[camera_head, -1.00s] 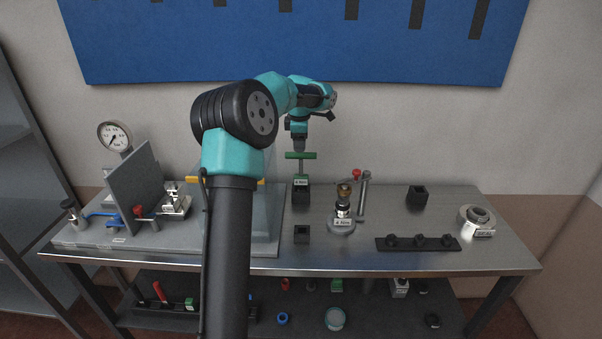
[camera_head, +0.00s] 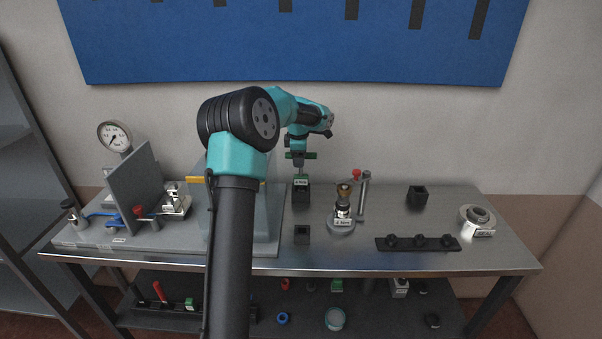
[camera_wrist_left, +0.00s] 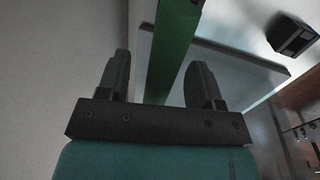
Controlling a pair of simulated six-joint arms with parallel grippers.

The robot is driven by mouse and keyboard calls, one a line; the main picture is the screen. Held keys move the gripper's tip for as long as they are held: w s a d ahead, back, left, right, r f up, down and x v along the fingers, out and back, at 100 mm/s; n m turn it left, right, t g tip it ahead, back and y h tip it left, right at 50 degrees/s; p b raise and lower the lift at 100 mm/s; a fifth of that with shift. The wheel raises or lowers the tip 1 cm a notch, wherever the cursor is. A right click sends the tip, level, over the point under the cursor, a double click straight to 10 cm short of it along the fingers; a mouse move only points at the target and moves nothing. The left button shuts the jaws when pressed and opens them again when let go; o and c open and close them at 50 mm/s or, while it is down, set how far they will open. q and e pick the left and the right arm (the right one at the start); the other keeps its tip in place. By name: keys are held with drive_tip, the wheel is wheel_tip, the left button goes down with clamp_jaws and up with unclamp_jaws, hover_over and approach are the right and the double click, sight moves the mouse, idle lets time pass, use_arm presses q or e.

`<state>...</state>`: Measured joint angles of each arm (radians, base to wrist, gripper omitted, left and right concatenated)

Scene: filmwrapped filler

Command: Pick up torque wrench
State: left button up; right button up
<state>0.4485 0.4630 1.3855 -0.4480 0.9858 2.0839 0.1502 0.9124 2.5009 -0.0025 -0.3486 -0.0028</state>
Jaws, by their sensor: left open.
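The torque wrench (camera_head: 311,156) appears to be the green T-shaped tool standing upright in a black holder (camera_head: 301,193) near the back of the bench; a small white label shows on it. My left gripper (camera_head: 299,162) has come down over its green crossbar. In the left wrist view the green bar (camera_wrist_left: 177,45) passes between the two dark fingers of the gripper (camera_wrist_left: 158,78), which are apart. I cannot tell whether a finger touches the bar. My right gripper is not in view.
A steel bench (camera_head: 385,225) carries a brass-topped labelled fitting (camera_head: 342,214) with a grey post (camera_head: 364,192) right of the holder. Farther right are a black block (camera_head: 417,197), a knobbed bar (camera_head: 418,243) and a ring part (camera_head: 478,219). A grey plate (camera_head: 136,190) and a gauge (camera_head: 115,137) stand left.

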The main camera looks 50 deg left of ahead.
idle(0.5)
use_arm(q)
clamp_jaws()
idle(0.3)
